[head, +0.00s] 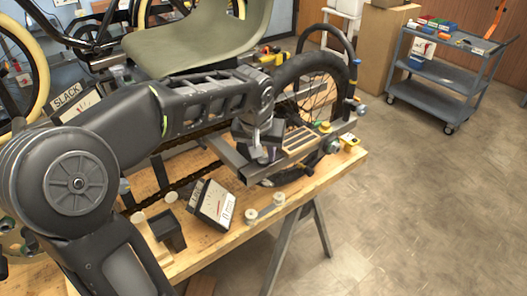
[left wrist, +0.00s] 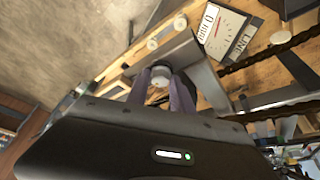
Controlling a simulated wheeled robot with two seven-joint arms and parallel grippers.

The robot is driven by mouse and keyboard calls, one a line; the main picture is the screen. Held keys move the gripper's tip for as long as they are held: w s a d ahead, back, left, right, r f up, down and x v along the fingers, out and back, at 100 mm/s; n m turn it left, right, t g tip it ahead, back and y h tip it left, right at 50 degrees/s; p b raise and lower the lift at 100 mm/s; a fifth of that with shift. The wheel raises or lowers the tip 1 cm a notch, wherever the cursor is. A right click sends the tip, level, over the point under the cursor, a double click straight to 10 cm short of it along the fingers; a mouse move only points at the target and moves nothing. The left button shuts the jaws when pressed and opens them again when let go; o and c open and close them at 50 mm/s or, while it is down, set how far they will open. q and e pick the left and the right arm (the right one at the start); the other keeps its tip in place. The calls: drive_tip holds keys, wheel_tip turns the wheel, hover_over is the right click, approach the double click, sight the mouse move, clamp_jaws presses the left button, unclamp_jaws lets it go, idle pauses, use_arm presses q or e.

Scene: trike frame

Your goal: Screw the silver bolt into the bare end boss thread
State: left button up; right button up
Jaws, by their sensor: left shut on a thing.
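My left gripper (head: 258,152) reaches over the trike frame's grey tubes (head: 226,153) at the table's right part. In the left wrist view its two dark fingers (left wrist: 161,90) are shut on a small pale silver piece, which looks like the silver bolt (left wrist: 160,74). The bolt lies close to the grey frame tube (left wrist: 178,51), just beyond the fingertips. The gripper hides the bolt in the head view. I cannot make out the bare boss thread, or whether the bolt touches it. My right gripper is not in view.
A dial gauge box (head: 213,204) and pale round knobs (head: 251,214) are near the wooden table's (head: 292,207) front edge. A black wheel (head: 318,82) and green seat (head: 200,38) rise behind the gripper. A grey cart (head: 440,75) stands far right; the floor between is clear.

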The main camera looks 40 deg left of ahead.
use_arm(q)
drive_tip(key=m+h, duration=0.1)
drive_tip(key=m, duration=0.3)
drive_tip(key=shift+a+m+h, duration=0.15)
drive_tip(key=shift+m+h, duration=0.15)
drive_tip(key=shift+h, duration=0.1)
drive_tip(key=m+h, duration=0.1)
drive_tip(key=m, duration=0.2)
drive_tip(key=o, duration=0.8)
drive_tip(key=shift+c, duration=0.2)
drive_tip(key=n+y, duration=0.1)
drive_tip(key=n, duration=0.1)
drive_tip(key=n+y, duration=0.1)
drive_tip(key=n, duration=0.2)
drive_tip(key=shift+n, duration=0.3)
drive_tip(key=n, duration=0.2)
drive_tip(key=n+y, duration=0.1)
drive_tip(key=n, duration=0.1)
drive_tip(key=n+y, duration=0.1)
drive_tip(key=n, duration=0.1)
drive_tip(key=shift+d+g, duration=0.25)
drive_tip(key=shift+g, duration=0.15)
